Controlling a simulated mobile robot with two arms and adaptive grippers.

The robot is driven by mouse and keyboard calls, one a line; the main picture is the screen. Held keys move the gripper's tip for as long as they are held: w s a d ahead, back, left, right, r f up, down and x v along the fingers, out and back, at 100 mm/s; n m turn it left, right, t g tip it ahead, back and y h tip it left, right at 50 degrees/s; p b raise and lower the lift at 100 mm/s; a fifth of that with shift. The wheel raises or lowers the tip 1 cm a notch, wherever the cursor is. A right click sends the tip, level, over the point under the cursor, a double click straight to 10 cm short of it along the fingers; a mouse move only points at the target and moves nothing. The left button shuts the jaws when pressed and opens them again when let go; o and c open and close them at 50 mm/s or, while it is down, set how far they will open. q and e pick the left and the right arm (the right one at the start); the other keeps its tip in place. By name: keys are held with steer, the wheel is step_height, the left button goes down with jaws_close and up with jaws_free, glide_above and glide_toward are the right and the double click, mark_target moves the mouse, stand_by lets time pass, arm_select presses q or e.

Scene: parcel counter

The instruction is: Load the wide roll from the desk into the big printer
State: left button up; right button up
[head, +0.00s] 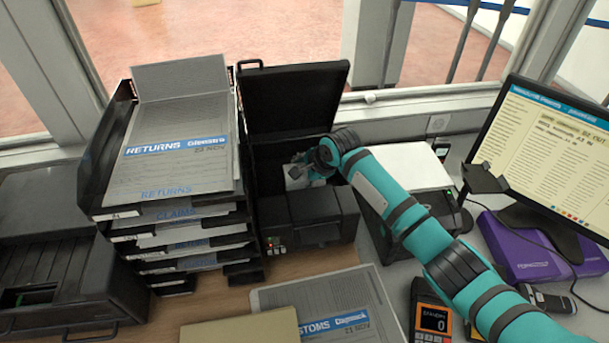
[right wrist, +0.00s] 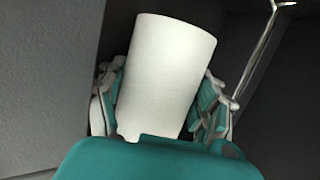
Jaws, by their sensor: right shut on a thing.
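The wide roll is a plain white cylinder (right wrist: 165,75), seen close up in the right wrist view between the fingers of my right gripper (right wrist: 160,100). In the head view part of the white roll (head: 296,176) shows beside my right gripper (head: 308,170), which is shut on it. They are at the opening of a black printer (head: 310,218) whose lid (head: 295,100) stands raised. Dark walls surround the roll in the right wrist view. Whether the roll touches the printer's inside I cannot tell. My left gripper is not in view.
A tall stack of paper trays (head: 180,225) stands close left of the open printer. Another black machine (head: 50,265), with its cover down, is at the far left. A monitor (head: 555,135), a purple box (head: 525,250) and a card terminal (head: 430,312) are at the right.

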steer(key=shift+f, duration=0.2)
steer(key=o, duration=1.3)
steer(key=shift+c, duration=0.2)
steer(key=shift+o, duration=1.1)
steer(key=shift+f, duration=0.1)
steer(key=shift+a+f, duration=0.1)
steer(key=shift+f, duration=0.05)
step_height(320, 180, up, 10)
steer(key=shift+w+f, duration=0.1)
steer(key=shift+f, duration=0.05)
steer(key=shift+w+r, duration=0.15)
steer(key=shift+r, duration=0.45)
